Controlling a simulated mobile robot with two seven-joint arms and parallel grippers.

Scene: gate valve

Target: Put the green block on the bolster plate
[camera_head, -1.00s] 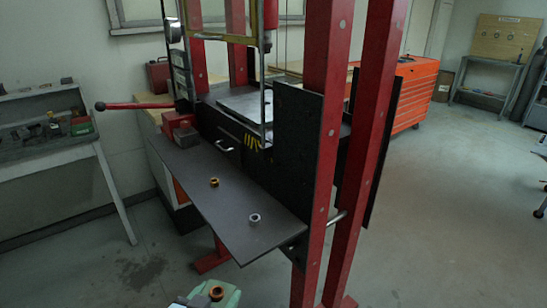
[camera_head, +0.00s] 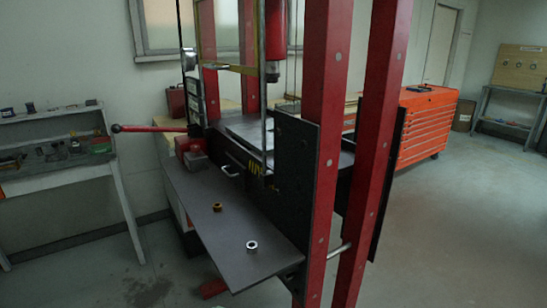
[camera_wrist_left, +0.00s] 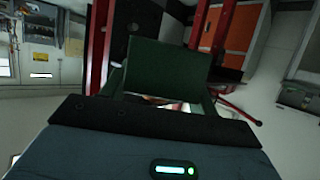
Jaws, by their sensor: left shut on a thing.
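The green block (camera_wrist_left: 165,68) fills the upper middle of the left wrist view, dark and in shadow. My left gripper (camera_wrist_left: 160,92) is shut on it, with a finger at either side of the block. In the head view neither the block nor my grippers show. The bolster plate (camera_head: 243,131) is the pale grey flat plate inside the red press frame, partly hidden by the frame's parts. The block is apart from the plate.
A dark shelf (camera_head: 200,205) juts from the press, carrying a brass ring (camera_head: 217,207) and a steel ring (camera_head: 252,246). Red uprights (camera_head: 325,150) stand at the right of the plate. A red lever (camera_head: 150,128) sticks out left. Open floor lies right.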

